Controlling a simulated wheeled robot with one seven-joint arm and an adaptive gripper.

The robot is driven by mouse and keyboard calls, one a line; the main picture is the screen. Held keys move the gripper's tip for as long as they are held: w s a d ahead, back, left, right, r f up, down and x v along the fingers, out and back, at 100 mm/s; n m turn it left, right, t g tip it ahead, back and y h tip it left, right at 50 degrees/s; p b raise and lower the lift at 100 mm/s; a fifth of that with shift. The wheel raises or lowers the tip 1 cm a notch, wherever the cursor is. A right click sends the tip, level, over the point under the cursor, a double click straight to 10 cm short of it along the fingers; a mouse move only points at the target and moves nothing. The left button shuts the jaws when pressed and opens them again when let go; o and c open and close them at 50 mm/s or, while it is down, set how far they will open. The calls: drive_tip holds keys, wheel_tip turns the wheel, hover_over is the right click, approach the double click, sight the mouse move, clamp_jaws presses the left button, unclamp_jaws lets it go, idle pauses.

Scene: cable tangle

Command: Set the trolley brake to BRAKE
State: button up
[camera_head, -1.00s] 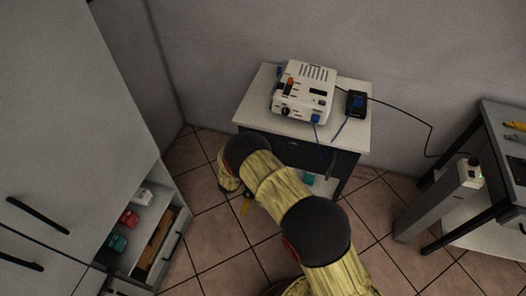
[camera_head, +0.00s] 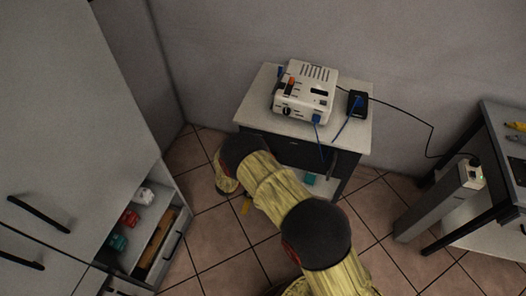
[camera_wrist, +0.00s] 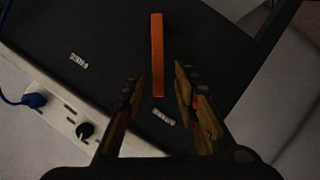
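The trolley (camera_head: 254,102) has a pale top and dark front and stands against the wall in the head view. In the wrist view, an orange bar-like lever (camera_wrist: 157,50) stands out against a dark panel (camera_wrist: 110,45). One small pale label (camera_wrist: 79,60) lies left of it and another label (camera_wrist: 164,117) near its lower end; their text is too small to read surely. My gripper (camera_wrist: 160,74) is open, with one finger on each side of the lever's lower part; contact is not visible. In the head view my arm hides the fingers and lever.
A white device (camera_head: 305,90) and a black box (camera_head: 357,103) with blue cables sit on the trolley. A black cable runs right to a socket post (camera_head: 440,205) by a table (camera_head: 499,115). An open drawer (camera_head: 150,232) is at left.

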drive_tip(key=v, duration=1)
drive_tip(key=shift+s+a, duration=0.1)
